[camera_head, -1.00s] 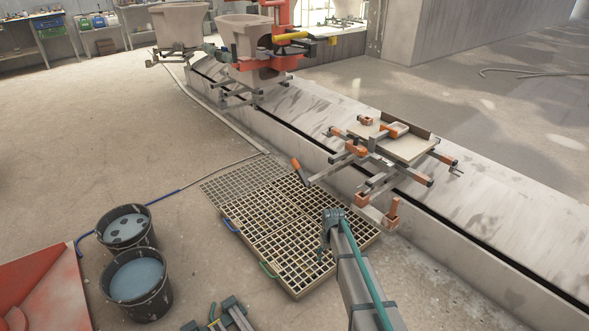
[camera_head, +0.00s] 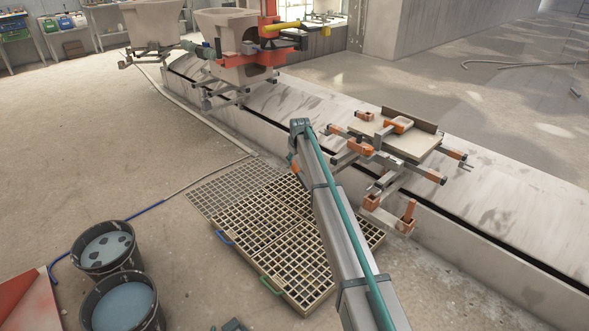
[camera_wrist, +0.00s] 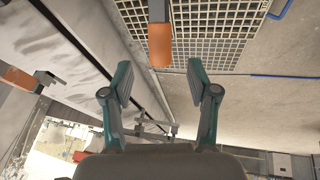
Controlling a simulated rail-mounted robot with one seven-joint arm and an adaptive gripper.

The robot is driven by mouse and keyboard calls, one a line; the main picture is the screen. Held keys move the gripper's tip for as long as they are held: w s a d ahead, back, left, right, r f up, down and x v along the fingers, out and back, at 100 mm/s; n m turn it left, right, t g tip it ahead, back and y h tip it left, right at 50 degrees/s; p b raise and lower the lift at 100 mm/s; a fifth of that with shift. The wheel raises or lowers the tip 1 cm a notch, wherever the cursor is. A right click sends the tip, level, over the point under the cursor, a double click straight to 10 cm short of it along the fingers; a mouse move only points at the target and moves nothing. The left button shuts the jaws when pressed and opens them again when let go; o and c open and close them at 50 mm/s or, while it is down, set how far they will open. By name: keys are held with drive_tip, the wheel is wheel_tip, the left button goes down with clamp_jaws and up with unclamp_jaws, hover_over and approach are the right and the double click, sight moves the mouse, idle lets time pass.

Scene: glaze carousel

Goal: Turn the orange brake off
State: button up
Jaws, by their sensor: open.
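An orange-ended lever (camera_wrist: 160,46), which looks like the brake, shows at the top centre of the wrist view on a grey bar. My gripper (camera_wrist: 158,70) is open and empty there. The orange end lies just ahead of the fingertips, roughly centred between them; I cannot tell how deep it is, and no contact shows. In the head view my arm covers most of the lever, and a sliver of orange (camera_head: 291,159) shows at the arm's left edge. My gripper is hidden behind the arm in that view.
A cart (camera_head: 405,150) with orange-tipped arms stands on the concrete track (camera_head: 480,205). A floor grate (camera_head: 270,225) lies beside the track. Two buckets (camera_head: 108,245) stand at lower left. Basins on stands (camera_head: 232,40) and a red machine (camera_head: 270,60) are at the back.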

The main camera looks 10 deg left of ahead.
sight(295, 166)
drive_tip(key=b+x, duration=0.1)
drive_tip(key=x, duration=0.8)
drive_tip(key=shift+b, duration=0.4)
clamp_jaws()
